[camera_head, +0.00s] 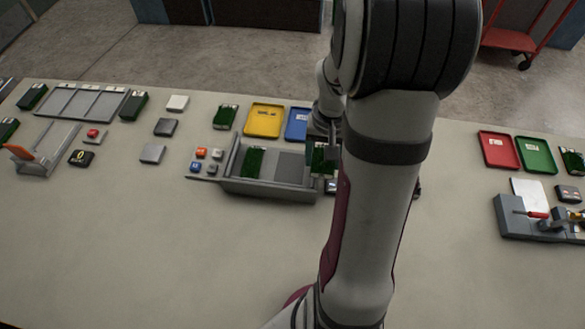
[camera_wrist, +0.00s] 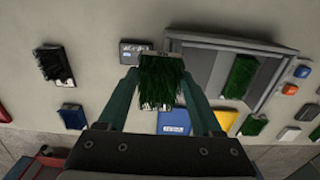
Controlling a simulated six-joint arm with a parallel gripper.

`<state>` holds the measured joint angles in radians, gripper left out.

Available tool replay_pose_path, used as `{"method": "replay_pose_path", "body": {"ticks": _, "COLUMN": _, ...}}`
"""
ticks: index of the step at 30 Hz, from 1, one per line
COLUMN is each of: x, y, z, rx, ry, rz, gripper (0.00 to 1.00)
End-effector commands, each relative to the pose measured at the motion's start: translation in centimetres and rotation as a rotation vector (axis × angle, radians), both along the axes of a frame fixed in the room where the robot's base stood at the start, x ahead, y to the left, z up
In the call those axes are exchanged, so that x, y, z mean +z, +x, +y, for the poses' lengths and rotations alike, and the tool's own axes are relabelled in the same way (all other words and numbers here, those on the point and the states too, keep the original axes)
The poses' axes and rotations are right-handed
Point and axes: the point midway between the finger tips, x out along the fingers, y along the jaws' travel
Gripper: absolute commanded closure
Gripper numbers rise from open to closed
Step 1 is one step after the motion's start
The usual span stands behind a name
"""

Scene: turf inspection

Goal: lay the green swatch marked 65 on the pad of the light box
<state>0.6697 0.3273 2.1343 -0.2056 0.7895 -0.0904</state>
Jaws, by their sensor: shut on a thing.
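My gripper (camera_wrist: 158,84) is shut on a green turf swatch (camera_wrist: 160,82), whose pale label edge is too small to read. The held swatch also shows in the head view (camera_head: 318,160), partly behind my arm, at the right end of the light box (camera_head: 270,190). The light box is a grey tray with coloured buttons at its left end. Its dark grey pad (camera_head: 289,166) is bare. Another green swatch (camera_head: 254,161) lies in the box left of the pad. In the wrist view the box (camera_wrist: 222,42) is right of the held swatch; I cannot tell the height between them.
A yellow tray (camera_head: 264,119) and a blue tray (camera_head: 297,124) lie behind the light box. A small dark display (camera_wrist: 135,52) sits beside the box. Red (camera_head: 500,150) and green (camera_head: 536,155) trays are at right. The table front left is clear; my arm hides its middle.

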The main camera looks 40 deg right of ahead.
Motion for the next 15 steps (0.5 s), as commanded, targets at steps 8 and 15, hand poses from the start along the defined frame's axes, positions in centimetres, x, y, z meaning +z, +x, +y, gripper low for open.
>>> {"method": "replay_pose_path", "body": {"ticks": 8, "x": -4.6, "y": 6.2, "z": 4.1, "rx": 0.004, "ry": 0.000, "rz": 0.001, "gripper": 0.93}}
{"method": "replay_pose_path", "body": {"ticks": 15, "x": -8.3, "y": 7.0, "z": 4.6, "rx": 0.000, "ry": 0.001, "rz": 0.003, "gripper": 0.93}}
